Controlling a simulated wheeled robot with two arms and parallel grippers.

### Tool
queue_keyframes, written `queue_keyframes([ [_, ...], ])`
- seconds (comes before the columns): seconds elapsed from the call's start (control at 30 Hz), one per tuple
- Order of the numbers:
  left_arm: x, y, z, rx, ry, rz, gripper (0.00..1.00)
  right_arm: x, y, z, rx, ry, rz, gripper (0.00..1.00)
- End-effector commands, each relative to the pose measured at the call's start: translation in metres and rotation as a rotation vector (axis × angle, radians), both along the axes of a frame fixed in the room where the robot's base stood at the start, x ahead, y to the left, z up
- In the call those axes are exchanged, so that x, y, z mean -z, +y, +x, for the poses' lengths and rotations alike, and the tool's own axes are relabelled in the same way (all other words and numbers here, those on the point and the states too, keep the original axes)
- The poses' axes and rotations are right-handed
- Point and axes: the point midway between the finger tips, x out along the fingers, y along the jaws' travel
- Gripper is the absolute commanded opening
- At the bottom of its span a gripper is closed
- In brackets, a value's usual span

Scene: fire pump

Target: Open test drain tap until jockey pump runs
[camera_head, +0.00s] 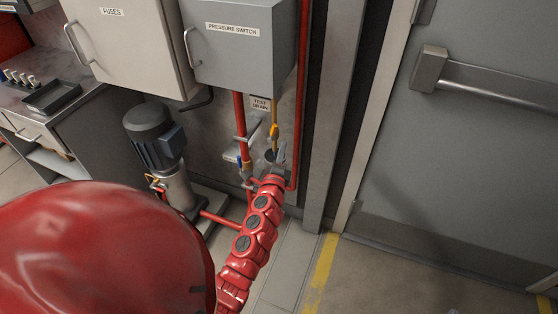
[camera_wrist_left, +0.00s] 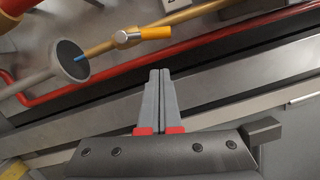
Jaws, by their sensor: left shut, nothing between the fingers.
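The test drain tap (camera_head: 274,131) is on a thin brass pipe below the "TEST DRAIN" label (camera_head: 261,104). In the left wrist view its orange handle (camera_wrist_left: 155,33) lies nearly along the brass pipe (camera_wrist_left: 196,12). Below the pipe's end is a grey funnel (camera_wrist_left: 70,62). My right gripper is out of view.
The pressure switch box (camera_head: 240,45) and the fuses cabinet (camera_head: 130,45) hang above. Red pipes (camera_head: 302,90) run close around the tap. A grey door (camera_head: 460,150) is at the right. A workbench with a black tray (camera_head: 52,95) is at the left.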

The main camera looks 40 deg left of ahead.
Motion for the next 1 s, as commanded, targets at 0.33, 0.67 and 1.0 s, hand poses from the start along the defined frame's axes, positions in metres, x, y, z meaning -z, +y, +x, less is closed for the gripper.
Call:
queue_keyframes([
  [0.33, -0.007, 0.037, 0.019, -0.003, 0.004, -0.001, 0.00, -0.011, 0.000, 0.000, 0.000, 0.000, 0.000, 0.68],
  [0.67, -0.007, 0.040, 0.021, -0.001, 0.003, -0.001, 0.00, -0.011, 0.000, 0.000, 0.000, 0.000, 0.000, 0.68],
  [1.0, -0.019, 0.051, 0.018, 0.001, -0.055, -0.238, 0.00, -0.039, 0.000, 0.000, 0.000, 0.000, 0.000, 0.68],
])
